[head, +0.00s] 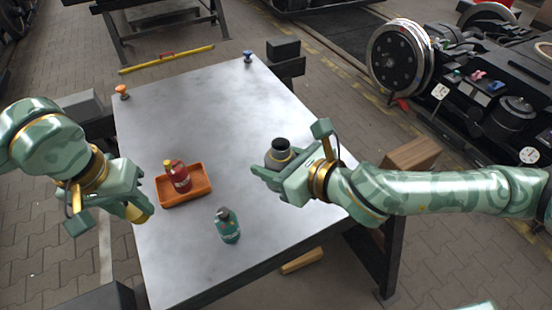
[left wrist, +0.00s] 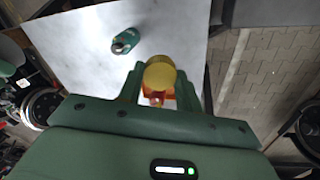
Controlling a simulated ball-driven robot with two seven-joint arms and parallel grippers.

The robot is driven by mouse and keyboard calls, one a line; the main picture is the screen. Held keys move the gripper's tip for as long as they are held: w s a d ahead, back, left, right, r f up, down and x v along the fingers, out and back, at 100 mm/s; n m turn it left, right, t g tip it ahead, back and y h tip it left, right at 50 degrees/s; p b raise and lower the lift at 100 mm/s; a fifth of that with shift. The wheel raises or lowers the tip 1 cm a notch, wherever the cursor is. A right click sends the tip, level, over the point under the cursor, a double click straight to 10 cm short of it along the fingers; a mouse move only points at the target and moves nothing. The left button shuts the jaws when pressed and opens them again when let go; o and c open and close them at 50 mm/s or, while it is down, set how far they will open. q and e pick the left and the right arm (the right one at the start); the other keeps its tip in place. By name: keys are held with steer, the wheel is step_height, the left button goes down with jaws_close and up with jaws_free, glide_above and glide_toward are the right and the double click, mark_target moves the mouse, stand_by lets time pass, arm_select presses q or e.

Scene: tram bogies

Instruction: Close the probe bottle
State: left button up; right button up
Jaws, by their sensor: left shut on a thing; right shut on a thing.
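My right gripper (head: 268,172) is shut on a grey bottle with a dark, open-looking neck, the probe bottle (head: 279,157). It holds the bottle upright at the right side of the table. My left gripper (head: 138,210) is shut on a yellow round cap (head: 137,214), off the table's left edge. The cap (left wrist: 160,75) also shows between the left fingers in the left wrist view. Cap and bottle are well apart. Whether the bottle's base touches the table cannot be told.
An orange tray (head: 203,197) with a red bottle (head: 178,176) in it lies on the metal table (head: 205,115). Orange (head: 122,91) and blue (head: 248,56) knobs sit at the back corners. The table's middle is clear.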

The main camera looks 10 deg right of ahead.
arm_select(q)
steer(key=w+d+r+m, duration=0.1)
steer(key=w+d+r, duration=0.25)
steer(key=d, duration=0.45)
steer(key=w+d+r+m, duration=0.1)
steer(key=w+d+r, duration=0.1)
steer(key=d+r, duration=0.4)
step_height(320, 180, up, 6)
steer(key=f+n+y, duration=0.1)
steer(key=n, duration=0.3)
glide_above(281, 144)
steer(key=d, duration=0.1)
steer(key=shift+d+r, duration=0.1)
steer(key=shift+r, duration=0.15)
steer(key=shift+w+r+n, duration=0.15)
steer(key=shift+r+n, duration=0.05)
steer(key=shift+n, duration=0.4)
steer(key=shift+a+n+g+y, duration=0.3)
steer(key=shift+a+n, duration=0.4)
steer(key=shift+d, duration=0.1)
steer(key=shift+f, duration=2)
steer(key=shift+s+f, duration=0.1)
steer(key=shift+s, duration=0.1)
